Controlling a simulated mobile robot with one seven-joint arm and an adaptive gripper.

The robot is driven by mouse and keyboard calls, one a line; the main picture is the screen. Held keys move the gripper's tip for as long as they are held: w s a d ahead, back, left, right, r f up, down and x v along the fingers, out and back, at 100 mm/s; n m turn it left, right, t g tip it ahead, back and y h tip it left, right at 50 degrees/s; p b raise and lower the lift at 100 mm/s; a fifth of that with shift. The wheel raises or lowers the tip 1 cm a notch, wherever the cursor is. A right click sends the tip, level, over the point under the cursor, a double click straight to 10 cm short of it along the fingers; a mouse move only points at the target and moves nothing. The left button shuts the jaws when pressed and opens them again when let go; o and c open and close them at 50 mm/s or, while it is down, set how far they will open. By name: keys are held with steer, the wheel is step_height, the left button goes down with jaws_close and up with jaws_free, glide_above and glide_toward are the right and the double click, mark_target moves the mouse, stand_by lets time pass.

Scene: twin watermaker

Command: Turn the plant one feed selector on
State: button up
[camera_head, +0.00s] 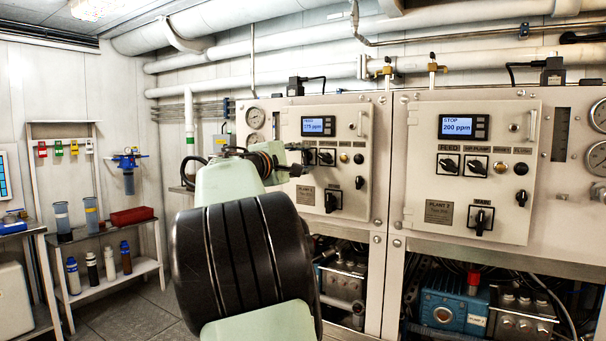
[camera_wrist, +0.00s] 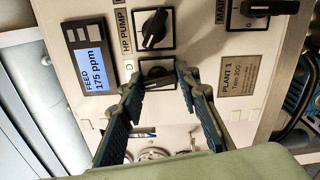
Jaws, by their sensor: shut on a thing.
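The plant one panel (camera_head: 345,185) carries a display (camera_head: 318,126) reading FEED 175 ppm. In the wrist view the plant one feed selector (camera_wrist: 158,73), a black knob on a square plate, sits between the two blue-grey fingers. My gripper (camera_wrist: 160,88) is shut on it, partly hiding the knob and its label, so I cannot read its setting. In the head view my gripper (camera_head: 298,161) reaches the panel's left side. The HP pump selector (camera_wrist: 154,28) sits beside the feed selector, its handle slanted. The plant 1 nameplate (camera_wrist: 241,80) is right of the fingers.
The main selector (camera_wrist: 262,8) is at the wrist view's top right. A similar plant 2 panel (camera_head: 470,170), its display reading STOP 200 ppm, stands to the right. Pumps and hoses fill the open bays below. A shelf with bottles (camera_head: 110,262) stands at left.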

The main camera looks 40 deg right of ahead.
steer(key=shift+f+m+b, duration=0.1)
steer(key=shift+m+b, duration=0.85)
steer(key=shift+m, duration=0.15)
steer(key=o, duration=0.9)
steer(key=shift+a, duration=0.1)
steer(key=v, duration=1.2)
steer(key=shift+w, duration=0.1)
